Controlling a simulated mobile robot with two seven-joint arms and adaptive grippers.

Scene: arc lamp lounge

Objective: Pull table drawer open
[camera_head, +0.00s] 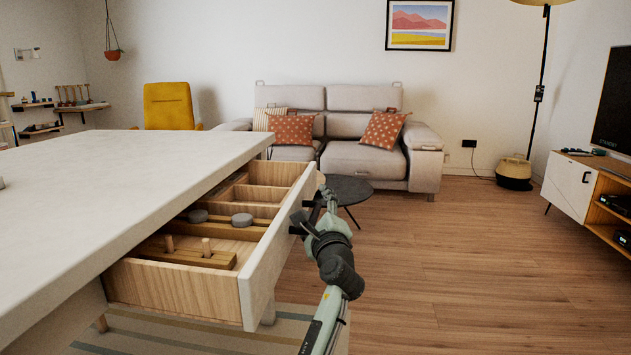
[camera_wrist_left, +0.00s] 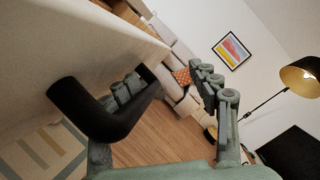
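The table drawer (camera_head: 262,275) stands well out from under the white tabletop (camera_head: 130,185). Its wooden compartments show from above. A black handle (camera_head: 299,222) on the drawer front is partly hidden by my left gripper in the head view. In the left wrist view the handle (camera_wrist_left: 105,122) is a thick bent black bar. My left gripper (camera_head: 318,200) is at the drawer front, its fingers wide apart in the wrist view (camera_wrist_left: 168,82). One finger appears hooked inside the handle's loop; the other is free outside it. My right gripper is not in view.
The drawer holds a wooden peg board (camera_head: 186,256) and grey discs (camera_head: 242,220). A dark round table (camera_head: 347,189) stands just beyond the gripper, before the sofa (camera_head: 365,158). The wooden floor (camera_head: 480,270) to the right is clear.

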